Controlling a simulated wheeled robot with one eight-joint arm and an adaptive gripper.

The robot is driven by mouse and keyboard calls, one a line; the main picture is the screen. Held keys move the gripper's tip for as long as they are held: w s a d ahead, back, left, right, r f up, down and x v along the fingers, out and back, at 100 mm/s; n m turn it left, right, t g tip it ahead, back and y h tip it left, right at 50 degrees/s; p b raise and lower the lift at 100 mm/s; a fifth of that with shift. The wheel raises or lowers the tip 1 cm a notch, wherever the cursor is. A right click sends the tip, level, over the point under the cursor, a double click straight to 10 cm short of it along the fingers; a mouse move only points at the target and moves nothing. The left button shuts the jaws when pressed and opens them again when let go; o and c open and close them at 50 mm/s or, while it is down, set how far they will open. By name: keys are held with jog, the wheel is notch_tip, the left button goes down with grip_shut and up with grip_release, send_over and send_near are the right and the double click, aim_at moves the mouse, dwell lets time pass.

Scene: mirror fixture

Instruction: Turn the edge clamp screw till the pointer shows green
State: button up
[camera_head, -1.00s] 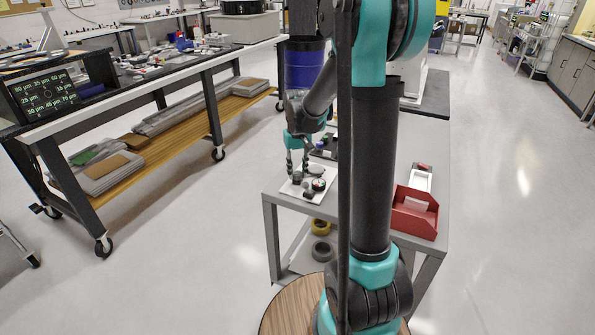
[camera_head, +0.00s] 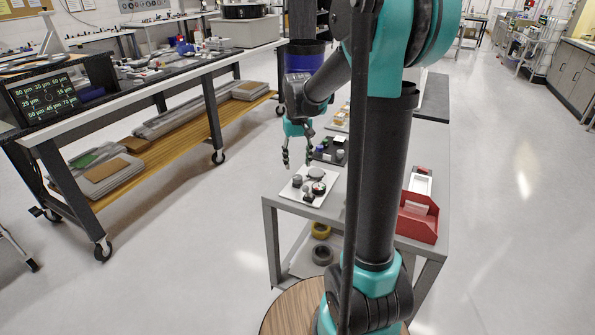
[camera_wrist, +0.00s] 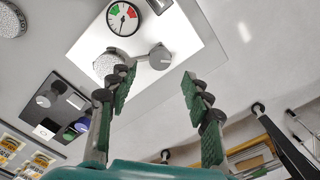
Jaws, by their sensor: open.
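The mirror fixture is a white plate (camera_head: 287,193) on the grey table. In the wrist view the plate (camera_wrist: 188,28) carries a round dial (camera_wrist: 123,18) with a red and a green sector; its thin needle seems to point down in the picture, at the white part. Beside the dial are a round pale textured knob (camera_wrist: 107,65) and a dark grey cylindrical knob (camera_wrist: 160,57). I cannot tell which is the clamp screw. My gripper (camera_head: 297,164) is above the plate's far left side, fingers apart and empty. The wrist view shows the gap between its fingertips (camera_wrist: 158,80).
A dark tray (camera_head: 327,158) with small parts lies just behind the plate. A red bin (camera_head: 418,222) stands at the table's right side. Tape rolls (camera_head: 321,254) sit on the shelf below. A long workbench (camera_head: 150,98) stands at left, with open floor between.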

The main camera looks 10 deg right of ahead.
notch_tip(320, 180, up, 6)
jog(key=shift+r, duration=0.15)
dwell(0.6)
notch_tip(320, 180, up, 5)
send_over(297, 177)
notch_tip(297, 177, down, 17)
jog(key=shift+w+d+f, duration=0.1)
dwell(0.5)
grip_shut()
dwell(0.3)
